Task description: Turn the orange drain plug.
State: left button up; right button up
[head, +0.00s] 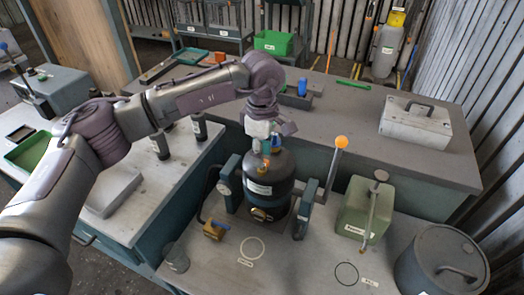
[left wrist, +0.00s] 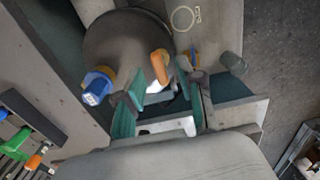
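A dark, rounded housing (head: 268,182) stands upright in a clamp stand on the workbench. On its top is a small orange plug (head: 266,163), which shows larger in the left wrist view (left wrist: 160,66). A blue cap (left wrist: 97,88) sits near it on the housing top. My left gripper (head: 265,150) points down just above the housing top. In the left wrist view its two green-padded fingers (left wrist: 162,92) are apart, with the orange plug between and just beyond their tips. I cannot tell whether a finger touches it. My right gripper is in neither view.
An orange-knobbed lever (head: 341,142) rises right of the housing. A green canister (head: 366,208) and a grey lidded pot (head: 442,262) stand farther right. The bench front around the painted circles is clear.

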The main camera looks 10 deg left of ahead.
pick_arm(q)
jog(key=shift+f, duration=0.65)
grip_shut()
